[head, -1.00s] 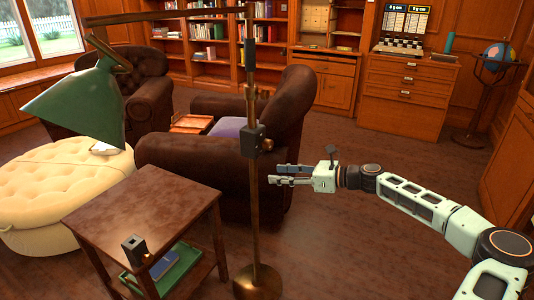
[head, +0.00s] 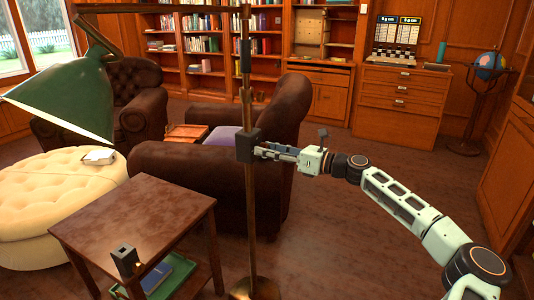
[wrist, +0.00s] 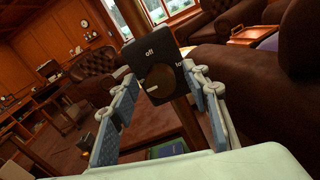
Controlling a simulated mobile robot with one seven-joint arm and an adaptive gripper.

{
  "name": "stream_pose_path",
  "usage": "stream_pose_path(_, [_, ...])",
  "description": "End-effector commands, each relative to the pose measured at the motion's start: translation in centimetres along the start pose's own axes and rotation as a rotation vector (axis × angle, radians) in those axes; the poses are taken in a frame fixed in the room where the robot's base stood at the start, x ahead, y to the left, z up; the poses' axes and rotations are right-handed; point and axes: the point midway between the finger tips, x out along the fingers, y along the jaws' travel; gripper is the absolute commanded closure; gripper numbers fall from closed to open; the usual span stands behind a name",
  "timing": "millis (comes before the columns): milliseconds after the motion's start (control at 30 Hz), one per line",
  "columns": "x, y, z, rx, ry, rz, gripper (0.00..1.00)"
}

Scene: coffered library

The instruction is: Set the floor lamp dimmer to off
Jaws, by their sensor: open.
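The floor lamp has a brass pole (head: 250,205) and a green shade (head: 65,103). Its dimmer is a black box (head: 247,146) on the pole. In the wrist view the dimmer box (wrist: 152,52) faces me, with a round dark knob (wrist: 160,84). "off" is printed above the knob and a partly covered "lo" label at its right; a mark at the left is hard to read. The knob's setting is unclear. My gripper (head: 264,151) is open at the box's right side in the head view. In the wrist view its fingers (wrist: 160,88) lie either side of the knob; contact is unclear.
A brown side table (head: 135,220) stands left of the pole, with a small dark box (head: 124,262) on top. A dark leather armchair (head: 180,165) is behind the pole. A cream ottoman (head: 60,205) is at the left. The floor at right is open.

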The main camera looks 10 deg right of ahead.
Motion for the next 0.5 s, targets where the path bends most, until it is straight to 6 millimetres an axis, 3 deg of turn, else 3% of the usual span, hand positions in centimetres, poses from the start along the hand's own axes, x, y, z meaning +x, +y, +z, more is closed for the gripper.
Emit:
stream_pose_path(367, [0.56,0.0,0.04,0.0,0.0,0.0,0.58])
stream_pose_path(500, [0.56,0.01,0.03,0.0,0.0,0.0,0.73])
